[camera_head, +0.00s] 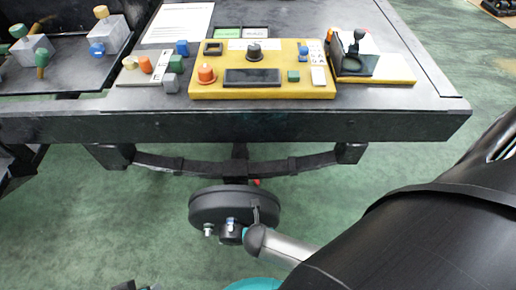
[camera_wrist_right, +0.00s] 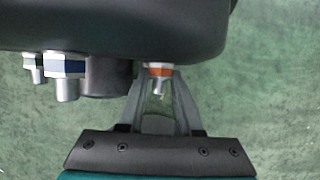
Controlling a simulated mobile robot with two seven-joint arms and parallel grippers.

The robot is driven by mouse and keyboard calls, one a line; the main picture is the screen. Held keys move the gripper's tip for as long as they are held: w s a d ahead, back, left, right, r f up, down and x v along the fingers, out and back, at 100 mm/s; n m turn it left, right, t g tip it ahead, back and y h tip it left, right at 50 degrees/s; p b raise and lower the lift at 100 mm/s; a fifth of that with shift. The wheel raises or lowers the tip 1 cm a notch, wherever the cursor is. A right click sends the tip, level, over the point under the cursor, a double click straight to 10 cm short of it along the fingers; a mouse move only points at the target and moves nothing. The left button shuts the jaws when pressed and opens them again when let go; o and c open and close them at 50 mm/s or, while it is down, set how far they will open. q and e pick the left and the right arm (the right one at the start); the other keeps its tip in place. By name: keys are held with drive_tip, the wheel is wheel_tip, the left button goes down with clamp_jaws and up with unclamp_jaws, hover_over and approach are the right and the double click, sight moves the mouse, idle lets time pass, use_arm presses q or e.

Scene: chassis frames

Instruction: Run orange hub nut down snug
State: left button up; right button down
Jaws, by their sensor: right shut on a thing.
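The orange hub nut (camera_wrist_right: 159,69) shows in the right wrist view on a silver stud against the underside of the dark round hub (camera_wrist_right: 110,28). My right gripper (camera_wrist_right: 159,78) is shut on it, with one finger on each side. The stud end shows between the fingers. The hub also shows in the head view (camera_head: 235,203), below the bench edge, where the orange nut is hidden. A blue nut (camera_wrist_right: 65,65) sits on another stud to the left. Small dark parts at the bottom edge of the head view may be my left gripper (camera_head: 136,286); its jaws cannot be made out.
The hub hangs under a dark leaf spring (camera_head: 292,164) beneath the bench (camera_head: 400,125). A central boss (camera_wrist_right: 108,77) stands between the blue and orange nuts. A yellow panel (camera_head: 210,90) with knobs is on the bench. Green floor is open around the hub.

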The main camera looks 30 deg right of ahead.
drive_tip(key=shift+d, duration=0.1)
use_arm(q)
wheel_tip(320, 180, up, 7)
drive_tip(key=t+b, duration=0.1)
drive_tip(key=b, duration=0.3)
drive_tip(key=w+d+r+t+h+b, duration=0.2)
drive_tip(key=w+d+t+h+b, duration=0.3)
drive_tip(key=d+t, duration=0.5)
drive_tip(key=shift+d+t+h+b, duration=0.3)
drive_tip(key=shift+d+t, duration=0.1)
drive_tip(key=shift+d, duration=0.05)
use_arm(e)
drive_tip(key=shift+s+d+f+m+t+y, duration=0.2)
drive_tip(key=shift+m+t+y, duration=0.35)
drive_tip(key=shift+t+y, duration=1.05)
drive_tip(key=shift+s+d+f+m+t+y, duration=0.1)
drive_tip(key=shift+d+f+m+t+y, duration=0.35)
drive_tip(key=shift+t+y, duration=1.15)
drive_tip(key=shift+s+f+m+t+y, duration=0.15)
drive_tip(key=shift+m+t+y, duration=0.7)
drive_tip(key=shift+y, duration=1.35)
